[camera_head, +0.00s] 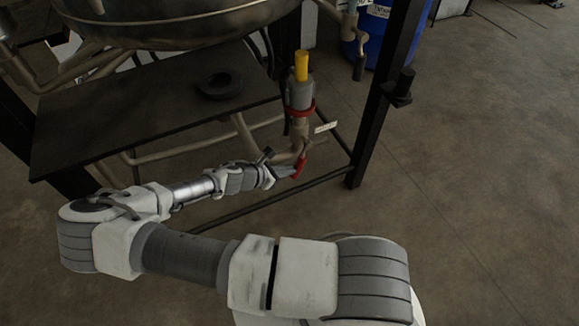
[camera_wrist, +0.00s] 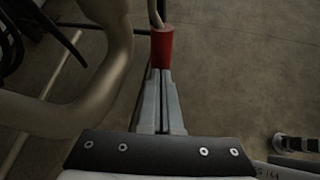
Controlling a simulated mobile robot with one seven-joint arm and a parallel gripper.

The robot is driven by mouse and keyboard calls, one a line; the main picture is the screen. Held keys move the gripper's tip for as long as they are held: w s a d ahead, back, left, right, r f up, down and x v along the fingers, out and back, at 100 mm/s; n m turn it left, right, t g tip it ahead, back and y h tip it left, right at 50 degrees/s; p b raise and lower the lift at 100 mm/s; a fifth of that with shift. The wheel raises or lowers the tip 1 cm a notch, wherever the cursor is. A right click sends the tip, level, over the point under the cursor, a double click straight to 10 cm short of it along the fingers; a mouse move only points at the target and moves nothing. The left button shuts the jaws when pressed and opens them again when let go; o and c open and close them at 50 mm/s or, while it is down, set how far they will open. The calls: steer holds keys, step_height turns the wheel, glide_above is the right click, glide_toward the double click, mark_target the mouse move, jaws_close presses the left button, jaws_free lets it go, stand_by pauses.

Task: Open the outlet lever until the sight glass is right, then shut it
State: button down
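The red-sleeved lever (camera_head: 299,169) hangs at the lower end of the outlet pipe in the head view. In the wrist view its red sleeve (camera_wrist: 161,47) is at upper centre. My gripper (camera_head: 286,171) reaches it from the left. In the wrist view my gripper's two fingers (camera_wrist: 162,72) lie close together, and their tips meet the lower end of the sleeve. They look shut, with no lever visible between them; contact is hard to tell. A yellow-filled upright cylinder (camera_head: 302,66), probably the sight glass, stands above a grey fitting with a red ring. Its level marks cannot be read.
A dark shelf (camera_head: 150,105) with a black ring (camera_head: 219,85) lies left of the outlet, under a metal vessel (camera_head: 180,22). A black frame post (camera_head: 382,100) stands to the right, with a blue drum (camera_head: 385,38) behind.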

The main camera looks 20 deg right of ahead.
mark_target(293, 176)
steer(key=shift+s+p+x, duration=0.2)
steer(key=shift+p+x, duration=0.1)
steer(key=shift+x, duration=0.65)
steer(key=shift+s+p+x, duration=0.25)
steer(key=shift+p+x, duration=0.05)
steer(key=shift+x, duration=0.65)
steer(key=shift+d+f, duration=0.1)
steer(key=shift+d, duration=0.05)
steer(key=shift+a, duration=0.65)
steer(key=s+a+p, duration=0.2)
steer(key=s+a, duration=0.1)
steer(key=a, duration=0.9)
steer(key=shift+a, duration=0.2)
stand_by(3.9)
